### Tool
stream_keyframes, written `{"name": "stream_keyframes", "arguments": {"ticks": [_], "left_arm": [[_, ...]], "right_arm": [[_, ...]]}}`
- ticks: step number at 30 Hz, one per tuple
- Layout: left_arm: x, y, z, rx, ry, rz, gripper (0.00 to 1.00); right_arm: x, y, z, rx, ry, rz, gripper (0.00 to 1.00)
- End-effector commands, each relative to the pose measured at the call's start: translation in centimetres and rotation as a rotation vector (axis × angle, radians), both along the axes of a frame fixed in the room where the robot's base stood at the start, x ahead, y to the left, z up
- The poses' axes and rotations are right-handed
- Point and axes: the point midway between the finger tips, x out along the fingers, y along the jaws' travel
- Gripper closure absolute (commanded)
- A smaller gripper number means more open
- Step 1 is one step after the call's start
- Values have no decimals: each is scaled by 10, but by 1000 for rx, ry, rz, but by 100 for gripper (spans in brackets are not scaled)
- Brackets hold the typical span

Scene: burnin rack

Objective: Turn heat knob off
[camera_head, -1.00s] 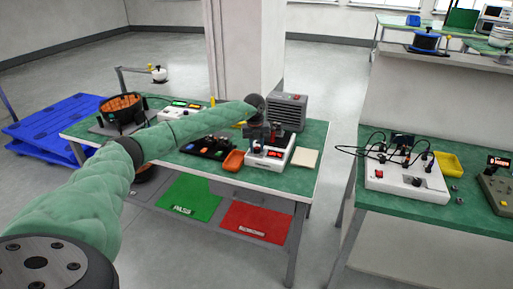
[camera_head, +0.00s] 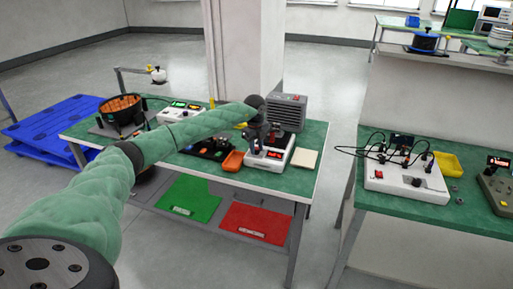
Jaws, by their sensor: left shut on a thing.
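A white unit (camera_head: 278,161) with red displays and a dark top stands near the right end of the green-topped bench. My left arm reaches across the bench from the left. My left gripper (camera_head: 252,148) points down at the left front of this unit. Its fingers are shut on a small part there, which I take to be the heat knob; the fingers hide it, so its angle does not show. My right gripper is out of view.
An orange tray (camera_head: 233,161) sits just left of the unit, and a pale pad (camera_head: 305,159) lies right of it. A grey vented box (camera_head: 288,112) stands behind. A second bench stands right, across a floor gap.

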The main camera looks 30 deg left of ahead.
Motion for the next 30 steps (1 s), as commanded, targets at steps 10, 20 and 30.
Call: {"name": "stream_keyframes", "arguments": {"ticks": [10, 20, 30], "left_arm": [[1, 1, 3, 0, -5, 6, 95], [1, 1, 1, 0, -2, 4, 50], [1, 1, 21, 0, -4, 3, 50]], "right_arm": [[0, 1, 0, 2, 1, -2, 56], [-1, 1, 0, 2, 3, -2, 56], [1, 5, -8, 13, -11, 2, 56]]}}
